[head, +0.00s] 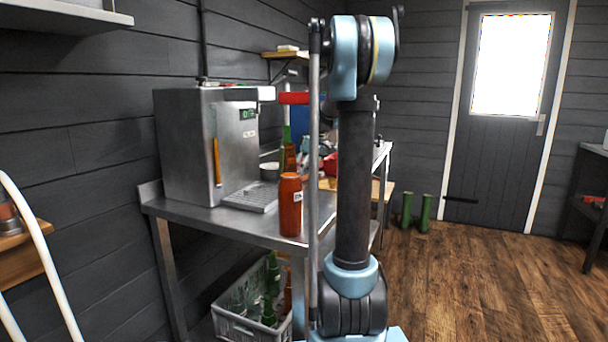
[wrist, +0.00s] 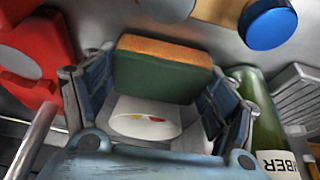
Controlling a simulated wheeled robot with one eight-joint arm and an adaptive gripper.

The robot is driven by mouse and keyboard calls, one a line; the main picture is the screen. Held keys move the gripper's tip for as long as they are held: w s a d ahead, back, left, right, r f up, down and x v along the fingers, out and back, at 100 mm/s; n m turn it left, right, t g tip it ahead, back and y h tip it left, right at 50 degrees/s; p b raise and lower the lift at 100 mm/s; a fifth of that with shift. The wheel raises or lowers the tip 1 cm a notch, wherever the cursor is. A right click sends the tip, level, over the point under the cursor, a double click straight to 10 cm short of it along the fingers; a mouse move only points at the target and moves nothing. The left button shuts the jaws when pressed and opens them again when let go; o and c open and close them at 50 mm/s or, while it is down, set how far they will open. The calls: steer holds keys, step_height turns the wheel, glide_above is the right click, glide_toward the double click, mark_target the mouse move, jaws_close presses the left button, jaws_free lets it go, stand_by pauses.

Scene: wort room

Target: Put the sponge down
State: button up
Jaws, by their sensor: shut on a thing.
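The sponge (wrist: 162,72), dark green with an orange-brown layer, is between the fingers of my gripper (wrist: 158,78) in the wrist view. The gripper is shut on it, one finger at each side. A pale, rounded thing with a red and yellow mark (wrist: 145,122) shows below the sponge. I cannot tell whether the sponge touches anything beneath it. In the head view the sponge cannot be made out, and my arm covers part of the steel table (head: 235,224).
In the wrist view a red object (wrist: 30,70) lies left, a green bottle (wrist: 266,125) right, and a blue-topped container (wrist: 267,27) upper right. In the head view, a steel machine (head: 185,145) and an orange bottle (head: 290,205) stand on the table. A bottle crate (head: 240,328) is below.

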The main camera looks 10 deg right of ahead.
steer(key=shift+f, duration=0.2)
steer(key=o, duration=0.8)
steer(key=v, duration=1.2)
steer(key=shift+r, duration=0.1)
